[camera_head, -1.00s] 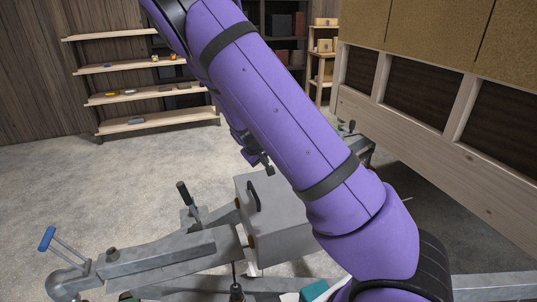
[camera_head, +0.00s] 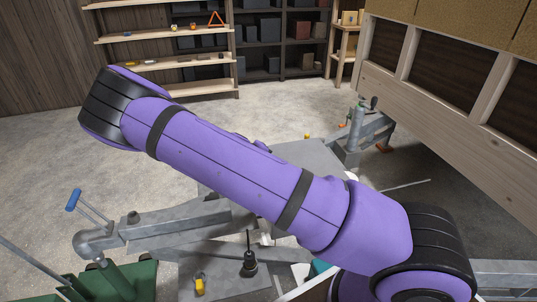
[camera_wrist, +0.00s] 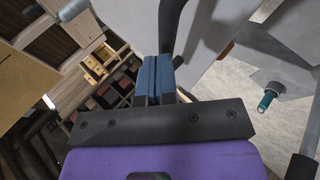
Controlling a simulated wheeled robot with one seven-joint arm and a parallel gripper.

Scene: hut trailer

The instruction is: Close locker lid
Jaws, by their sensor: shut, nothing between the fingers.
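The locker is the grey metal box on the trailer. In the head view only a flat grey part of it (camera_head: 310,153) shows behind my arm; most of it is hidden. In the wrist view a large grey panel (camera_wrist: 225,45) with a curved black handle (camera_wrist: 173,28) fills the upper middle. My gripper (camera_wrist: 157,66) is shut and empty, its blue fingertips together just below and left of the handle. I cannot tell whether they touch the handle or panel, nor how far the lid is open. My gripper is hidden in the head view.
The grey trailer frame (camera_head: 190,225) runs to the left, with a blue-handled crank (camera_head: 73,200). A green-and-grey post (camera_head: 355,128) stands behind the locker. A wooden-framed wall (camera_head: 440,100) is at the right. Open floor (camera_head: 60,170) lies left, with shelves (camera_head: 170,65) at the back.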

